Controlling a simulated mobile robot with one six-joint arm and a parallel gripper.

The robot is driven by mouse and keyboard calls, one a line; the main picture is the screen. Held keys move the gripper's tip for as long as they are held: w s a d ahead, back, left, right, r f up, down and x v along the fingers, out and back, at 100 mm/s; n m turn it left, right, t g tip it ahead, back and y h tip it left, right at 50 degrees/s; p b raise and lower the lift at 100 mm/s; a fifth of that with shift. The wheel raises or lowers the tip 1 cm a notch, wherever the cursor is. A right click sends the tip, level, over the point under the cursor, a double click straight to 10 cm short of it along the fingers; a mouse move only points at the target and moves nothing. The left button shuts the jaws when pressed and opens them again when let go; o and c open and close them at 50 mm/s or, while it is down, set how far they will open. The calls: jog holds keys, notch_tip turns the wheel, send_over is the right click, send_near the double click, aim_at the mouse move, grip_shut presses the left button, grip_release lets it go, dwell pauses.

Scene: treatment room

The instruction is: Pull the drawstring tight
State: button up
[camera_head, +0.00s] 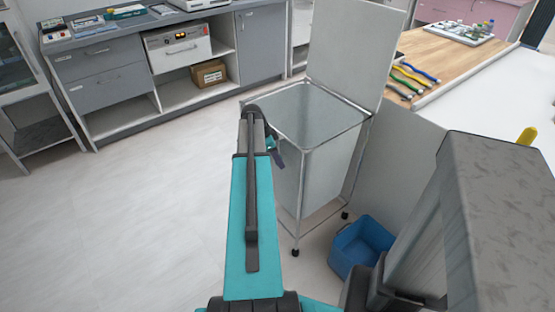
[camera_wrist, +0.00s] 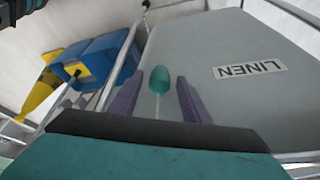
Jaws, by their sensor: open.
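A grey-white linen hamper (camera_head: 325,165) on a wheeled metal frame stands ahead of my arm, its lid raised. Its side with the LINEN label (camera_wrist: 250,69) fills much of the wrist view. A teal toggle (camera_wrist: 160,80) on a thin pale cord (camera_wrist: 157,105) shows in front of that side. My gripper (camera_wrist: 160,88) is open, with one purple finger on each side of the toggle in the picture. Gaps show between toggle and fingers. In the head view my gripper (camera_head: 277,152) is at the hamper's left front edge, partly hidden by my arm.
A blue bin (camera_head: 361,246) stands on the floor right of the hamper. A wooden-topped table (camera_head: 450,62) with coloured straps (camera_head: 410,78) is behind it on the right. Grey cabinets (camera_head: 100,60) line the back left. The floor (camera_head: 140,210) on the left is clear.

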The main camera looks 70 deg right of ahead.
jog(key=shift+s+f, duration=0.1)
jog(key=shift+f, duration=0.1)
grip_shut()
jog(key=shift+a, duration=0.35)
jog(key=shift+d, duration=0.25)
jog(key=shift+f, duration=0.45)
notch_tip(320, 180, down, 15)
jog(key=b, duration=0.7)
jog(key=shift+d+f+b, duration=0.15)
jog(key=shift+f+b, duration=0.05)
jog(key=shift+b, duration=0.1)
